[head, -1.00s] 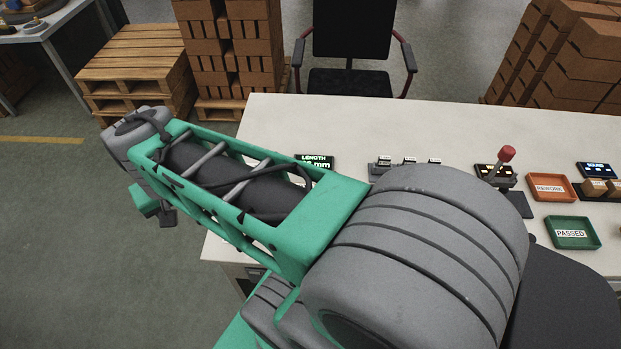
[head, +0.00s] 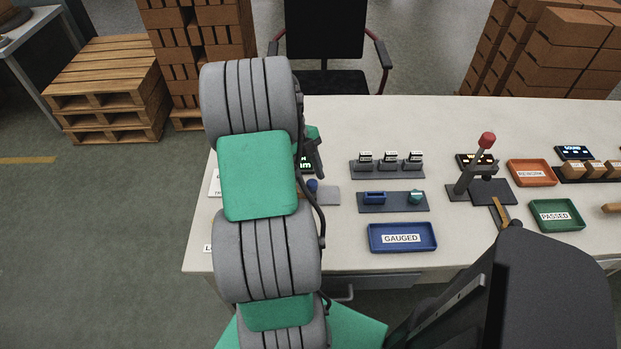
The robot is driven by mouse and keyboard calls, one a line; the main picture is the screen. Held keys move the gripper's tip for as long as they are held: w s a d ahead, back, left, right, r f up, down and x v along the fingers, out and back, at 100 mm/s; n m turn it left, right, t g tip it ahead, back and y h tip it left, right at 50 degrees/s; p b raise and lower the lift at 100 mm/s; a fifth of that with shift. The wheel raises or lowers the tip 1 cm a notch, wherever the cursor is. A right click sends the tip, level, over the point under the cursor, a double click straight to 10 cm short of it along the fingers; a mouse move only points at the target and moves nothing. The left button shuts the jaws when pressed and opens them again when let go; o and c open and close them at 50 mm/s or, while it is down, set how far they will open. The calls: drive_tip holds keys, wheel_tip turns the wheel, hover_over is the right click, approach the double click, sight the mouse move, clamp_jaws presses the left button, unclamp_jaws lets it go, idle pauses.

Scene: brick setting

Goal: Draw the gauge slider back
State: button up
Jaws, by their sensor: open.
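The length gauge is at the left of the white bench (head: 345,125), mostly hidden behind my arm. Its display (head: 304,165) shows only a green-lit edge. A small blue knob (head: 312,186), seemingly the slider's handle, shows just right of my arm beside a grey plate (head: 328,196). My gripper (head: 315,158) shows only as a dark part past the arm's right side, near the display and above the knob in the picture. It is open and holds nothing that I can see. Whether it touches the gauge is hidden.
Right of the gauge are a rack with several small blocks (head: 387,172), a dark fixture plate (head: 393,207) and the blue GAUGED tray (head: 402,249). A red-knobbed lever (head: 487,140), an orange REWORK tray (head: 550,173) and a green PASSED tray (head: 575,217) stand farther right.

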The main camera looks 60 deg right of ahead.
drive_tip(key=shift+s+f, duration=0.1)
drive_tip(key=shift+f, duration=0.2)
drive_tip(key=shift+c, duration=0.3)
clamp_jaws()
idle(0.9)
